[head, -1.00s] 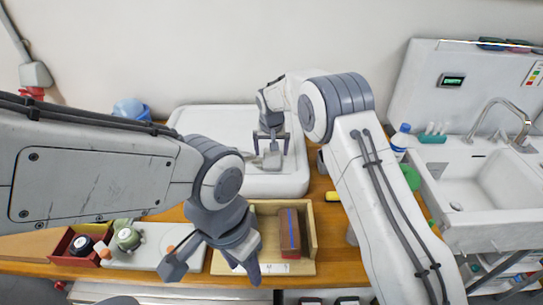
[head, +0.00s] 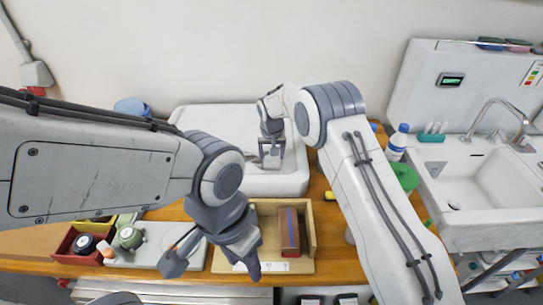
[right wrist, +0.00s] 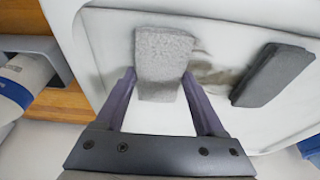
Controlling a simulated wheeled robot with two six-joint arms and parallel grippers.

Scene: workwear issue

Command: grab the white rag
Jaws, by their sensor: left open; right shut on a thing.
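A pale grey-white folded rag (right wrist: 162,58), block-like in shape, sits between the fingers of my right gripper (right wrist: 160,78), which is shut on it. In the head view, my right gripper (head: 271,158) is over the white tray (head: 225,118); the rag is small and hard to make out there. A darker grey pad (right wrist: 272,75) lies on the tray apart from the gripper. My left gripper (head: 212,262) is open and empty above the front of the wooden table, left of a wooden box.
The wooden box (head: 309,232) holds a reddish-brown block (head: 289,232). Bins with round items (head: 84,243) stand at the front left. A blue-capped bottle (head: 398,141), a green round thing (head: 405,178) and the sink (head: 470,190) are at right.

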